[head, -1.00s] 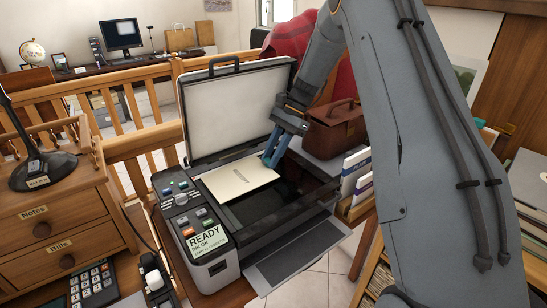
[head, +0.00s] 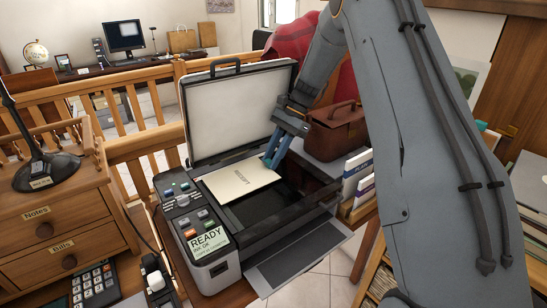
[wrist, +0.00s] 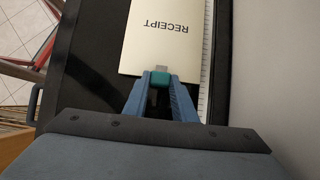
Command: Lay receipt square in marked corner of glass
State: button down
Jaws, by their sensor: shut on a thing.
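The receipt (head: 238,181) is a cream sheet with the word RECEIPT printed on it. It lies over the back left part of the dark scanner glass (head: 262,213), and I cannot tell whether it touches the glass. My gripper (head: 271,163) is shut on the receipt's near edge in the wrist view, where the sheet (wrist: 165,40) extends straight out from the fingertips (wrist: 160,76). In the wrist view a ruler-like marked strip runs along the sheet's right side. The marked corner itself cannot be made out.
The scanner lid (head: 240,108) stands open behind the glass. A button panel (head: 190,215) with a READY label is on the left. A brown leather bag (head: 334,130) stands close to the right of my gripper. The front part of the glass is bare.

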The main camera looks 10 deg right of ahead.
jog(key=shift+a+f, duration=0.3)
jog(key=shift+f, duration=0.25)
jog(key=c, duration=1.4)
grip_release()
jog(key=shift+o, duration=0.7)
jog(key=shift+s+d+f, duration=0.1)
notch_tip(320, 180, up, 8)
jog(key=p, duration=0.3)
jog(key=shift+w+f+p, duration=0.2)
jog(key=shift+p, duration=0.15)
